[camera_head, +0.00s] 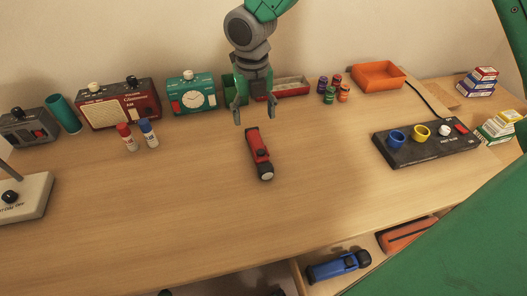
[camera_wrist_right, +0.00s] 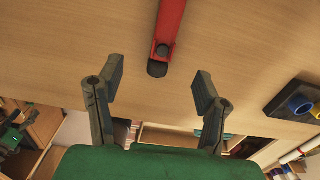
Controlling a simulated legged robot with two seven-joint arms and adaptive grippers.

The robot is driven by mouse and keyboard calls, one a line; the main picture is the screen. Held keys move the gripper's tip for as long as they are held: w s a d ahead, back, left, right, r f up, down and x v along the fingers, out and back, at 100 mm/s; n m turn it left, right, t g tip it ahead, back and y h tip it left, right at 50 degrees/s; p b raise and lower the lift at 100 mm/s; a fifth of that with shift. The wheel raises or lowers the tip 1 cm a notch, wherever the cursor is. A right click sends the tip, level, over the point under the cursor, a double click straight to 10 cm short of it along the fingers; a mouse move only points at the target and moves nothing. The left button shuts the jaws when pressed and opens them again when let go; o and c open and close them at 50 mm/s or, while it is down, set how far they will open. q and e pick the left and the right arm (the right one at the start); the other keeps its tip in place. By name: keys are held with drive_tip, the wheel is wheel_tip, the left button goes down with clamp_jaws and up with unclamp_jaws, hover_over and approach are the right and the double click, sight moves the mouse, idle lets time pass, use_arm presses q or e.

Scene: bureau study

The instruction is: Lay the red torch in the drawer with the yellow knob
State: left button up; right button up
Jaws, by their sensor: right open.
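The red torch (camera_head: 254,146) lies on the desk top, its black end towards the back and its lens end towards the front. My right gripper (camera_head: 254,114) is open and empty, fingers pointing down, just behind the torch in the head view. In the right wrist view the torch (camera_wrist_right: 170,25) is ahead of the open fingers (camera_wrist_right: 160,82), not between them. An open drawer (camera_head: 290,274) below the desk's front edge holds a blue torch (camera_head: 338,267). No yellow drawer knob can be made out.
An orange object (camera_head: 405,235) lies in an open drawer space at the lower right. A black panel (camera_head: 428,146) with coloured rings is right of the torch. Red and blue glue sticks (camera_head: 127,138) stand left. Radios, a clock and trays line the back. Desk around the torch is clear.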

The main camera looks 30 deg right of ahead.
sight(259, 148)
drive_tip(key=f, duration=0.8)
drive_tip(key=shift+d+f+b, duration=0.25)
drive_tip(key=shift+f+b, duration=0.05)
drive_tip(key=shift+b, duration=0.1)
drive_tip(key=shift+d+f+b, duration=0.15)
drive_tip(key=shift+f, duration=1.2)
drive_tip(key=shift+d+f+b, duration=0.1)
drive_tip(key=shift+f+b, duration=0.05)
drive_tip(key=shift+f, duration=1.2)
drive_tip(key=shift+s+r, duration=0.1)
clamp_jaws()
